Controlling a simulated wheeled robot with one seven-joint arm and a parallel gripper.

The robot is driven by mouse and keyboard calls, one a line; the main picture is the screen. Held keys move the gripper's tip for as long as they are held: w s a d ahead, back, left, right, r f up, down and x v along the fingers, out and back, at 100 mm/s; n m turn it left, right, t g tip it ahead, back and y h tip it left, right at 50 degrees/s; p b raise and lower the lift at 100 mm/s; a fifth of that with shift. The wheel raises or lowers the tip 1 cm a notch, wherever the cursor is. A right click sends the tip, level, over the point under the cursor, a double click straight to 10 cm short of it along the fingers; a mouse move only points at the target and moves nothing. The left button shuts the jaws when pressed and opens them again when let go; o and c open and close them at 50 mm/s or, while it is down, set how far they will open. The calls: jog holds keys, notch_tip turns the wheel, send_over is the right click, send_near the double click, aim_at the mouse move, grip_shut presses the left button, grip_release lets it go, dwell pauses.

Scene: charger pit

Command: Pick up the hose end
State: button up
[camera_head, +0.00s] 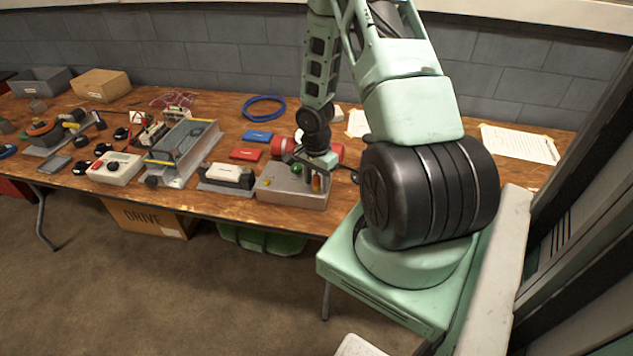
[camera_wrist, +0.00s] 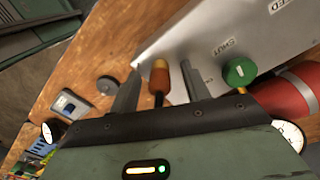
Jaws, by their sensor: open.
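An orange-brown cylinder with a paler tip and a dark stem, which looks like the hose end (camera_wrist: 159,78), is between the fingers of my gripper (camera_wrist: 160,88) in the wrist view. The fingers are apart, with a gap visible on each side of it. In the head view, a small orange piece (camera_head: 316,184) shows at the front of a grey metal box (camera_head: 285,198), under my gripper (camera_head: 321,163). The box (camera_wrist: 215,35) fills the upper wrist view and carries a green knob (camera_wrist: 239,72) and printed labels, one reading SHUT.
A red cylinder (camera_wrist: 300,92) lies close beside the box, right of the fingers in the wrist view. A black round knob (camera_wrist: 107,88) and a small grey device (camera_wrist: 70,104) are to the left. A blue coil (camera_head: 263,108) lies farther back on the crowded wooden bench.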

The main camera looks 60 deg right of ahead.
aim_at(317, 175)
jog(key=shift+c, duration=0.4)
grip_shut()
jog(key=shift+r, duration=0.15)
notch_tip(317, 175, up, 10)
jog(key=shift+f, duration=0.1)
